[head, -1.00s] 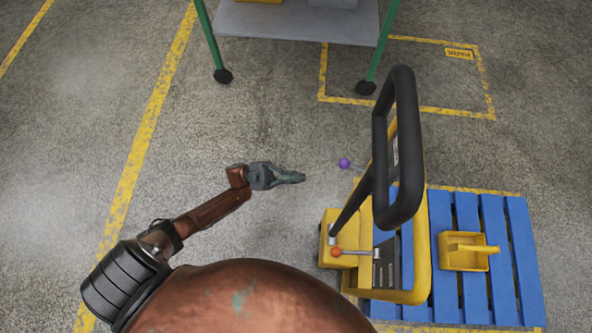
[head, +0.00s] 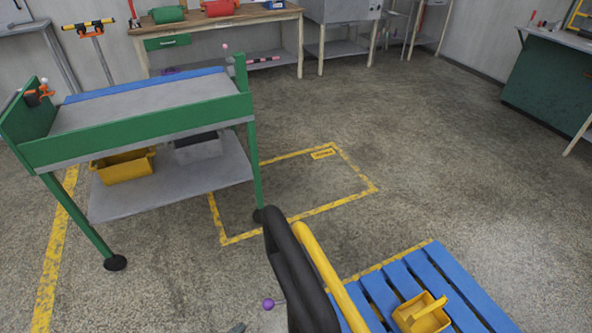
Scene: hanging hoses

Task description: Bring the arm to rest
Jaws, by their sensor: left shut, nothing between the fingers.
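Only the grey tip of my left gripper (head: 236,328) shows, at the bottom edge of the head view. It is shut with nothing between its fingers, and it touches nothing that I can see. It is just left of the black loop handle (head: 290,275). The rest of my left arm is out of the picture. My right gripper is not in view.
A purple ball knob (head: 268,304) is close to the gripper tip. A blue pallet (head: 455,285) with a yellow caddy (head: 422,315) is at lower right. A green-framed cart (head: 150,130) stands at left. The floor (head: 430,150) at centre right is clear.

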